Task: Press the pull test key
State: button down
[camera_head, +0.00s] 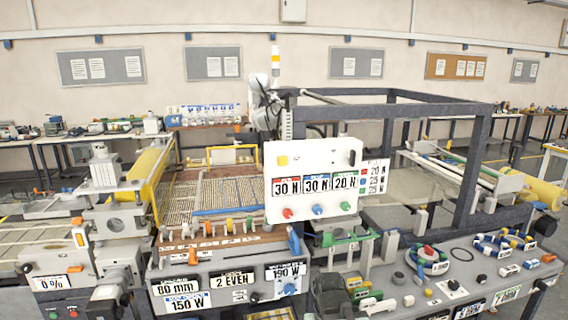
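No key with a readable pull test label shows. A white upright panel (312,180) near the centre carries readouts of 30 N, 30 N and 20 N. Below them are a red knob (287,213), a blue knob (318,209) and a green knob (346,205). A small yellow button (283,160) sits at its upper left and a dark round part (351,157) at its upper right. I cannot tell whether either is the key. I cannot make out my gripper in this view.
A grey console (228,283) with readouts stands in front. A bench (405,290) with small coloured parts is at the lower right. A dark frame (470,165) rises behind the panel. A yellow roller (146,170) is at the left.

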aim_at(282, 160)
jog(key=k, duration=1.3)
jog(key=u, duration=0.4)
jog(key=i, duration=1.1)
jog(key=u, duration=1.05)
jog(key=i, duration=0.6)
jog(key=u, duration=0.45)
jog(key=k, duration=0.9)
jog(key=u, duration=0.15)
jog(key=i, duration=0.95)
jog(key=z, duration=0.1)
